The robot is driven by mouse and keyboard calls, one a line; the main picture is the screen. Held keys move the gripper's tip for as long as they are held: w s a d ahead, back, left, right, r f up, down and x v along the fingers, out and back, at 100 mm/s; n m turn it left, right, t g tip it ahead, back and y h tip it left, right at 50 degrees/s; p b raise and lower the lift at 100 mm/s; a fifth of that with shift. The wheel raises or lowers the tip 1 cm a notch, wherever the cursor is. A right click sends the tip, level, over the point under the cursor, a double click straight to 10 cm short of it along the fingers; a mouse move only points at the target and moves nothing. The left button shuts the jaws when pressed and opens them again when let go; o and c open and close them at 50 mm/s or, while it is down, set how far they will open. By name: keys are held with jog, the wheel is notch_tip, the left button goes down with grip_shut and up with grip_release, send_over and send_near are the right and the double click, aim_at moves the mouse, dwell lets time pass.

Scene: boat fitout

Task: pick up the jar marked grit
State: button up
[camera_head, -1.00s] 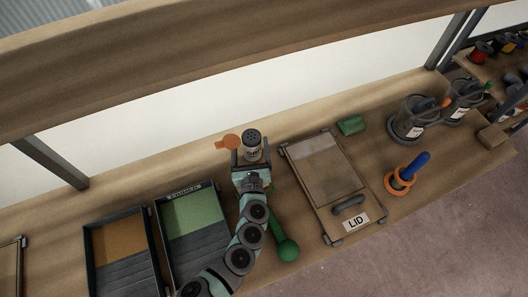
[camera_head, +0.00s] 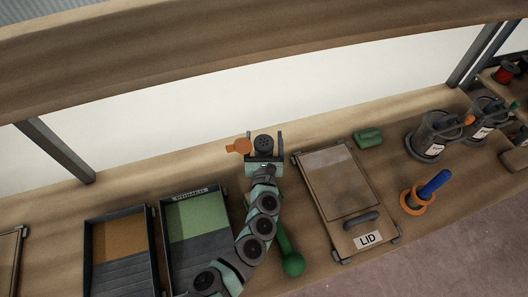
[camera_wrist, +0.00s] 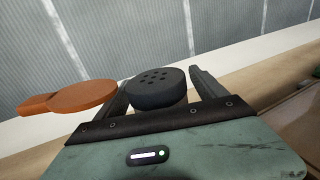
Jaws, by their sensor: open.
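A jar with a black, perforated lid (camera_head: 263,142) stands near the back of the bench. The lid also shows close up in the wrist view (camera_wrist: 158,87). My gripper (camera_head: 264,136) is open, with one finger on each side of the jar. In the wrist view the fingers (camera_wrist: 160,90) flank the lid, and I cannot tell whether either touches it. The jar's body and label are hidden behind my gripper, so I cannot read its marking now.
A flat orange paddle-like thing (camera_head: 238,146) is close by my left finger. A green-ended tool (camera_head: 291,263) lies beside my arm. A board marked LID (camera_head: 341,185) is to the right, and trays (camera_head: 157,235) are to the left. The shelf beam (camera_head: 250,60) hangs above.

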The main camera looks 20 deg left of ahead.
jog(key=c, duration=1.5)
jog(key=shift+o, duration=0.2)
